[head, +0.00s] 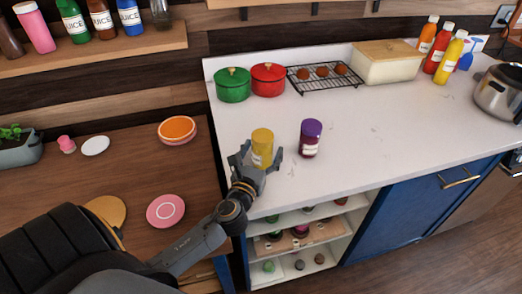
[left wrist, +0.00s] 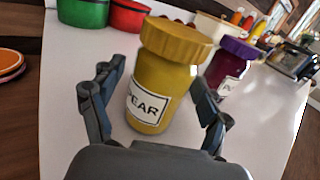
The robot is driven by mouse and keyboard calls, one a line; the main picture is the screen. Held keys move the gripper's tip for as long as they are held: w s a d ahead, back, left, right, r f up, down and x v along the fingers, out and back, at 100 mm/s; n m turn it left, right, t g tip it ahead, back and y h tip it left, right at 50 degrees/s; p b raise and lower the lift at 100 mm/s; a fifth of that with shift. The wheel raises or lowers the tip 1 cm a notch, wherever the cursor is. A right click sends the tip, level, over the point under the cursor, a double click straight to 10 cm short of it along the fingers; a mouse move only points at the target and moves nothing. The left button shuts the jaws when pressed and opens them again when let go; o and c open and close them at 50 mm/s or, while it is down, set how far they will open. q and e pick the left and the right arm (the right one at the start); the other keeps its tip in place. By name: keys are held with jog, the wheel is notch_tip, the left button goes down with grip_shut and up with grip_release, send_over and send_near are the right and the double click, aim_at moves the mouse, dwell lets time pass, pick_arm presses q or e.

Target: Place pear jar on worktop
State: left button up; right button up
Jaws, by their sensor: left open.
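The pear jar (head: 262,146) is yellow with a gold lid and a white label. It stands on the white worktop (head: 300,185) near its front left edge. In the left wrist view the pear jar (left wrist: 160,80) is upright between the fingers, with its label reading "EAR" in part. My left gripper (head: 257,166) is open around the jar's near side. In the left wrist view the left gripper (left wrist: 153,100) shows gaps between its fingers and the jar. My right gripper is not in view.
A purple-lidded jar (head: 310,138) stands just right of the pear jar. Green (head: 232,84) and red (head: 268,79) pots and a cooling rack (head: 325,76) stand behind. Open shelves (head: 300,237) lie below the worktop's front edge. The worktop's middle right is clear.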

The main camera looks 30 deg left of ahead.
pick_arm(q)
jog(key=b+v, duration=0.2)
jog(key=v, duration=0.9)
jog(key=shift+b, duration=0.35)
jog(key=shift+s+d+r, duration=0.1)
jog(key=shift+s+r, duration=0.1)
jog(key=shift+s, duration=0.3)
jog(key=shift+f, duration=0.1)
